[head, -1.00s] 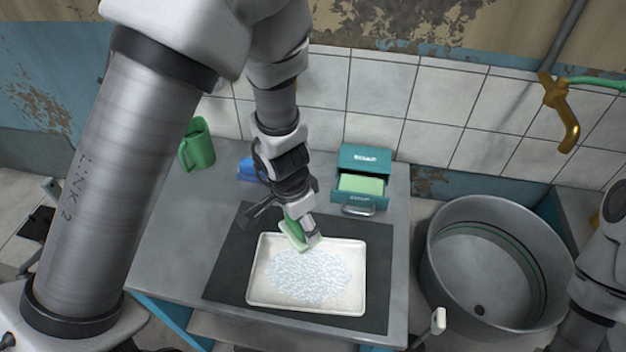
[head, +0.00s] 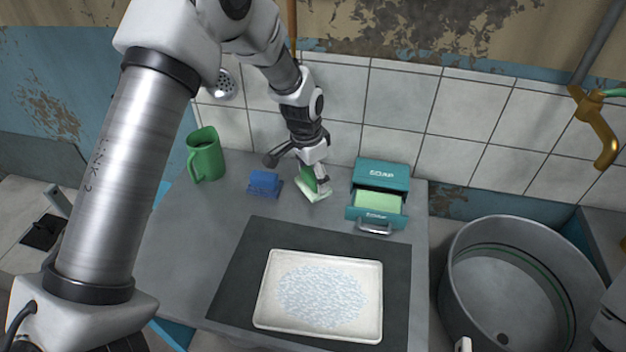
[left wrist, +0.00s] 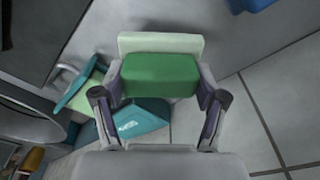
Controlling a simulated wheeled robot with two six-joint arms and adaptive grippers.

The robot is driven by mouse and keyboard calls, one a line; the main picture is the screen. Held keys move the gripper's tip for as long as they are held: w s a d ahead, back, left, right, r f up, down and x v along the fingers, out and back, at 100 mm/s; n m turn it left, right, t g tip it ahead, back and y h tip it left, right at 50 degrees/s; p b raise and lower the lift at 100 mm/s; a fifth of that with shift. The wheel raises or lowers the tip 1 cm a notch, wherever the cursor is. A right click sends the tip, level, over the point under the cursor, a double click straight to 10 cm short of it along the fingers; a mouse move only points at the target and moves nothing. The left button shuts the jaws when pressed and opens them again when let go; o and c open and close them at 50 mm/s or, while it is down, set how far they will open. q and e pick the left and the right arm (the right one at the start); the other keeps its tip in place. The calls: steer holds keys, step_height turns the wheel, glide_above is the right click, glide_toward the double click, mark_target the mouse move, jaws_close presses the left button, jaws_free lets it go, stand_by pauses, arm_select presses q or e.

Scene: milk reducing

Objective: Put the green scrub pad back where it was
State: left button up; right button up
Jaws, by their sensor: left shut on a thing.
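The green scrub pad (head: 308,179) has a green block on top and a wider pale green layer under it. My left gripper (head: 316,180) is shut on it at the back of the counter, between the blue scrub pad (head: 263,184) and the teal soap box. In the left wrist view the green block (left wrist: 158,78) sits between the two fingers (left wrist: 160,88), with the pale layer beyond it. The pad is at or just above the counter; I cannot tell if it touches.
The teal soap box (head: 384,174) has its drawer open with a pale green bar (head: 378,200) inside. A green jug (head: 206,157) stands at the left. A white tray (head: 374,300) of pale grains lies on a dark mat (head: 240,268). A round metal basin (head: 460,262) is at right.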

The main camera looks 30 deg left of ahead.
mark_target(313, 186)
arm_select(q)
steer(key=shift+w+a+f, duration=0.15)
steer(key=shift+f, duration=1.7)
steer(key=shift+f, duration=0.15)
steer(key=o, duration=1.1)
steer(key=r, duration=0.4)
steer(key=s+r, duration=0.1)
steer(key=r, duration=0.7)
steer(key=shift+s+a+r, duration=0.15)
steer(key=shift+a, duration=0.2)
